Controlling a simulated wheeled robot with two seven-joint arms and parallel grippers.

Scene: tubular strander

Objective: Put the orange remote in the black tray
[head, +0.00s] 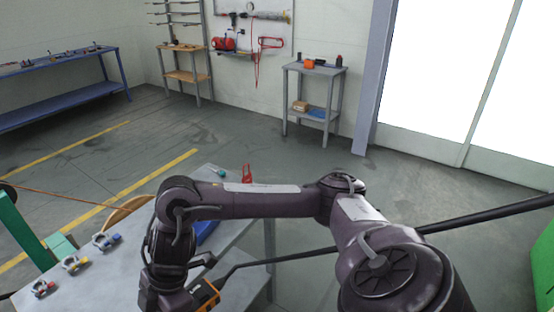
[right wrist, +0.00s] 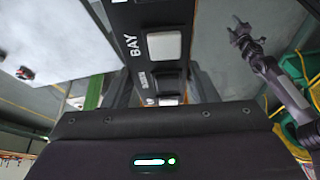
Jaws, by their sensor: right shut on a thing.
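The orange remote (head: 207,294) is at the bottom of the head view, partly hidden by my right arm; its orange and black body shows at the wrist. In the right wrist view a black face with "BAY" lettering and pale square buttons (right wrist: 163,46) runs between the fingers. My right gripper (right wrist: 160,88) is shut on it, above the floor beside the grey table. My left gripper (right wrist: 238,30) shows small in the right wrist view, away from the remote; its jaw opening is unclear. I cannot make out a black tray in either view.
A grey table (head: 110,272) at lower left carries several small clamps (head: 74,263) and a blue object (head: 206,232). A long black bar (head: 490,213) crosses from the right behind my right arm. A small grey table (head: 316,70) stands by the back wall. Middle floor is clear.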

